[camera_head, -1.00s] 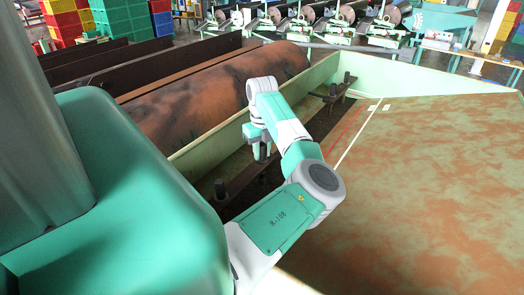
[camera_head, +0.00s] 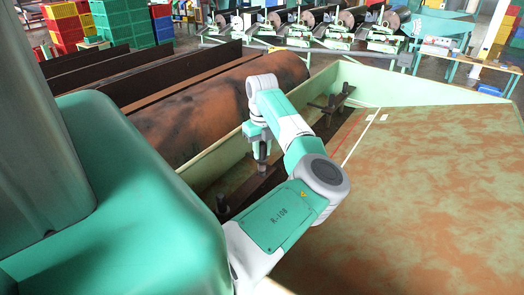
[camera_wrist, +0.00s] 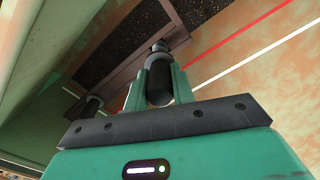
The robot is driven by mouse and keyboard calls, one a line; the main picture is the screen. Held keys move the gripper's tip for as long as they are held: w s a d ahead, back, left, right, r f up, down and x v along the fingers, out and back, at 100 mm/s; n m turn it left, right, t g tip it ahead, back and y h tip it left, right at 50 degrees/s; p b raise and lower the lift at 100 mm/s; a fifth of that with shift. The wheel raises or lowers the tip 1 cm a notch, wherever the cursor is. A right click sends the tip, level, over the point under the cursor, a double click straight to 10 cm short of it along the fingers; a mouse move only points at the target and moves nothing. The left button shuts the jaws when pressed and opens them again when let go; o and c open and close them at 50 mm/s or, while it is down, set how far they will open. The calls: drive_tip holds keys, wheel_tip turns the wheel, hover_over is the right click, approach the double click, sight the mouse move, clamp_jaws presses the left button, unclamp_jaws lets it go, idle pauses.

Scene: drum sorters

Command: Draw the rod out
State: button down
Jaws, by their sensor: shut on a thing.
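My gripper (camera_head: 260,137) hangs over the dark beam in the trough at the middle of the head view. Its green fingers, also seen in the wrist view (camera_wrist: 159,85), are shut on the dark rod (camera_wrist: 159,80). The rod's black grip sits between the fingers, with a greyish collar beyond it toward the dark beam (camera_wrist: 120,75). In the head view the rod (camera_head: 263,165) points down below the fingers. I cannot tell whether its lower end is still in the beam.
Upright dark posts stand on the beam to the left (camera_head: 222,204) and right (camera_head: 332,102). A pale green trough wall (camera_head: 205,160) and a large rusty drum (camera_head: 205,115) lie behind my gripper. A wide, blotchy tabletop (camera_head: 430,180) lies to the right.

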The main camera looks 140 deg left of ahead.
drive_tip(key=shift+r+p, duration=2.45)
drive_tip(key=shift+r, duration=1.25)
